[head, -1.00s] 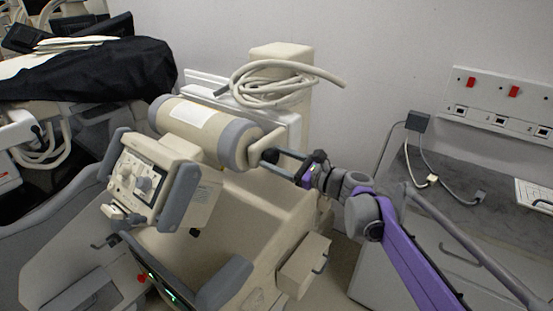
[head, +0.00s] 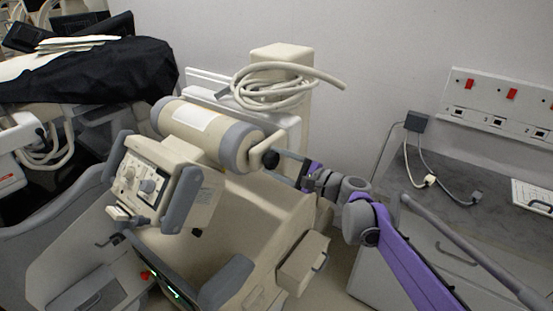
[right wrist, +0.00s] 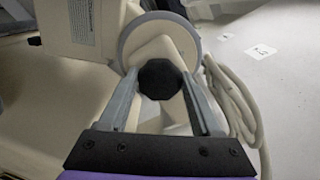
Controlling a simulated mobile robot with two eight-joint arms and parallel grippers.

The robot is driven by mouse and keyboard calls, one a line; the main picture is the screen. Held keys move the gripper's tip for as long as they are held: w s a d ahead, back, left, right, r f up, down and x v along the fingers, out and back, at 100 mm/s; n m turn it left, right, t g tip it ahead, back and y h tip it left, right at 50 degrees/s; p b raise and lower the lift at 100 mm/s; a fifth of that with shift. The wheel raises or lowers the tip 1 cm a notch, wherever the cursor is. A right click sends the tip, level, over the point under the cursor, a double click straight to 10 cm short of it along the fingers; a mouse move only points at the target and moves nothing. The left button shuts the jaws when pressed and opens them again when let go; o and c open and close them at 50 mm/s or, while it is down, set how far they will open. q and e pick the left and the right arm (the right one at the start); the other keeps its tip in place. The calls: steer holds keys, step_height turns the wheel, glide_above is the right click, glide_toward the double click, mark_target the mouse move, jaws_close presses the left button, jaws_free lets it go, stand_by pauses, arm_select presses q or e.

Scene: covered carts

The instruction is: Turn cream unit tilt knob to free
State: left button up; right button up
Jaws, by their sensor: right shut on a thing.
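The cream unit (head: 225,205) stands in the middle of the head view, with a cream cylinder (head: 205,130) with grey end bands across its top. The black tilt knob (head: 270,159) sits at the cylinder's right end. In the right wrist view the knob (right wrist: 160,78) is dark and faceted, between the two grey fingers. My right gripper (head: 280,160) reaches in from the right and is shut on the knob; it also shows in the right wrist view (right wrist: 162,90). Any mark showing the knob's setting is not visible. My left gripper is not in view.
A coiled cream cable (head: 270,90) hangs on the column behind the knob. A control panel (head: 140,180) with grey handles is on the unit's left. A grey counter (head: 455,210) with wall sockets above stands at right. A black-covered cart (head: 90,70) is at left.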

steer(key=n+p, duration=0.2)
steer(key=n, duration=0.3)
steer(key=shift+n, duration=0.3)
arm_select(q)
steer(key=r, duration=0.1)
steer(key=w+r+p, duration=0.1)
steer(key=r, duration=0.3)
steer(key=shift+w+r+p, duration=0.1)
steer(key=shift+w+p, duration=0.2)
steer(key=shift+p, duration=0.1)
arm_select(e)
steer(key=n, duration=0.4)
steer(key=shift+f+n, duration=0.1)
steer(key=shift+n, duration=0.2)
steer(key=o, duration=1.4)
steer(key=shift+c, duration=0.2)
steer(key=shift+s, duration=0.1)
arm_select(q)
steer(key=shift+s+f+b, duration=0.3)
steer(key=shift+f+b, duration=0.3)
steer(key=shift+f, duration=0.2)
arm_select(e)
steer(key=v, duration=1)
steer(key=shift+s+d, duration=0.2)
steer(key=shift+d, duration=0.1)
